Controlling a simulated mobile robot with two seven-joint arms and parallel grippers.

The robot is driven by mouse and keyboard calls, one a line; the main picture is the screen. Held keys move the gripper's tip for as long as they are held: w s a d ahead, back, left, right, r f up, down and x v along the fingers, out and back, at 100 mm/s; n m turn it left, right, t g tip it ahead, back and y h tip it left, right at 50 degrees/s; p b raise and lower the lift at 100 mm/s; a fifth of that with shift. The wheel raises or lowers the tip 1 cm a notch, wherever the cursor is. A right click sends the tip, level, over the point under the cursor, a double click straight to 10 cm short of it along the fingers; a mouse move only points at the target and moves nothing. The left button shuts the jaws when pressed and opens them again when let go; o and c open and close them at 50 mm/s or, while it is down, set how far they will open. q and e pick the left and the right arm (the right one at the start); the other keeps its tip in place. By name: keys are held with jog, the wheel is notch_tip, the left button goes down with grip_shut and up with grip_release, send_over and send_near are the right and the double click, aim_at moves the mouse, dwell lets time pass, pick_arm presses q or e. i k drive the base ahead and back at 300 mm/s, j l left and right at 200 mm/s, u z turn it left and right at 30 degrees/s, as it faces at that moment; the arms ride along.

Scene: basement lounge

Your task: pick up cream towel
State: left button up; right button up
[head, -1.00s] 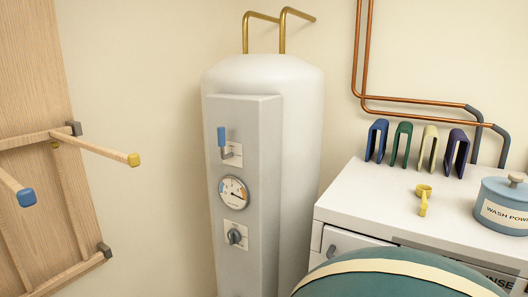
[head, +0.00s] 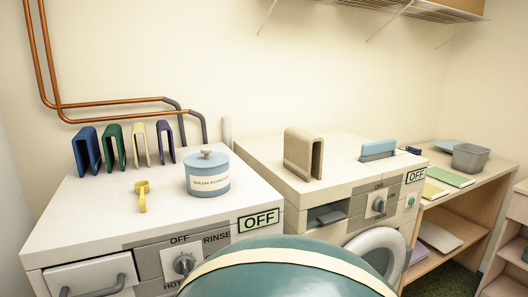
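Several upright folded cloths stand in a row at the back of the left white machine. The pale cream-yellow one (head: 139,144) is between a green one (head: 114,147) and a purple one (head: 165,142). A blue one (head: 88,152) is at the left end. A larger beige folded cloth (head: 302,154) stands on the right machine. I cannot tell for certain which of the pale cloths is the cream towel. Neither of my grippers is in view.
The left machine's top (head: 105,205) also holds a yellow scoop (head: 142,196) and a blue wash powder pot (head: 207,174). A rounded teal shape with a cream band (head: 290,270) blocks the bottom middle. A wooden shelf unit (head: 484,180) stands at right.

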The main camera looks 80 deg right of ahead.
aim_at(304, 150)
jog(key=z, duration=2.9)
jog(key=i+l+u, duration=0.1)
jog(key=l, duration=0.35)
jog(key=i+l+u, duration=0.15)
jog(key=l, duration=0.35)
jog(key=i+l+u, duration=0.1)
jog(key=l, duration=0.4)
jog(key=i+l+u, duration=0.15)
jog(key=l, duration=0.35)
